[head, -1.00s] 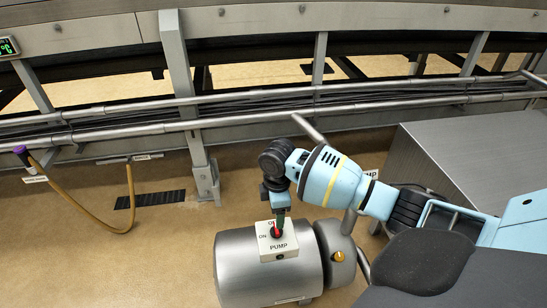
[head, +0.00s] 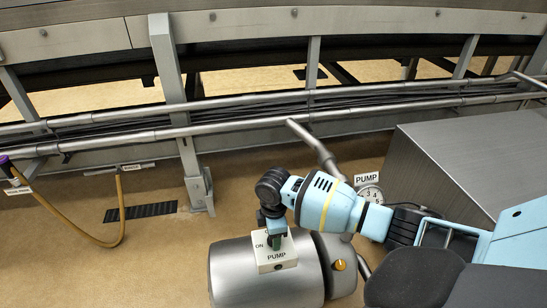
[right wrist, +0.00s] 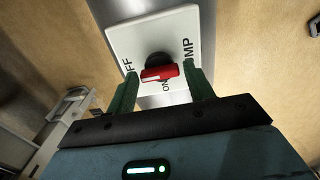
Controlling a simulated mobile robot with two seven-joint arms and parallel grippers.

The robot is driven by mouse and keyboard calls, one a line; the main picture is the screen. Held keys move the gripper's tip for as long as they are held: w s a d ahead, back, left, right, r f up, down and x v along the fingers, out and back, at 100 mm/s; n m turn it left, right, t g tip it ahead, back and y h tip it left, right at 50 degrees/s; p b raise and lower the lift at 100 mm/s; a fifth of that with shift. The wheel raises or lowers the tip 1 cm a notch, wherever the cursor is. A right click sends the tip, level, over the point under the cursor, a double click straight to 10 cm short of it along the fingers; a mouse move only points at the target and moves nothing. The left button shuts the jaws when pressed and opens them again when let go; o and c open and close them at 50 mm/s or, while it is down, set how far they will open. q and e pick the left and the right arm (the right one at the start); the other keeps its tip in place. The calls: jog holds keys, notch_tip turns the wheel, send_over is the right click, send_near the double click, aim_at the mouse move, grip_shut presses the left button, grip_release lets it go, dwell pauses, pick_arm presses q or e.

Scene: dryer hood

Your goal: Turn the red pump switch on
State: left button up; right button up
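The pump switch box (head: 266,266) is a white plate labelled ON and PUMP, on top of a steel motor cylinder. The red switch handle (right wrist: 160,73) shows in the right wrist view, lying along the line between the OFF and PUMP labels, with its pale mark toward OFF. ON is printed below it there. My right gripper (head: 275,240) is over the box and hides the handle in the head view. Its green fingers (right wrist: 162,90) stand open on either side of the handle, with small visible gaps. My left gripper is not in view.
A large steel box (head: 470,165) stands at the right. A round gauge (head: 369,194) under a PUMP sign is behind my right arm. Railings (head: 240,118) cross the back. A yellow hose (head: 85,232) hangs at the left. The floor at front left is clear.

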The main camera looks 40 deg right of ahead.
jog(key=c, duration=0.6)
jog(key=shift+c, duration=0.2)
jog(key=n+p, duration=0.2)
jog(key=n, duration=0.1)
jog(key=shift+r, duration=0.2)
jog(key=n+p, duration=0.1)
jog(key=n, duration=0.3)
jog(key=shift+f, duration=0.1)
jog(key=n, duration=0.5)
jog(key=shift+p, duration=0.35)
jog(key=n, duration=0.3)
jog(key=shift+f+n, duration=0.1)
jog(key=shift+n, duration=1.3)
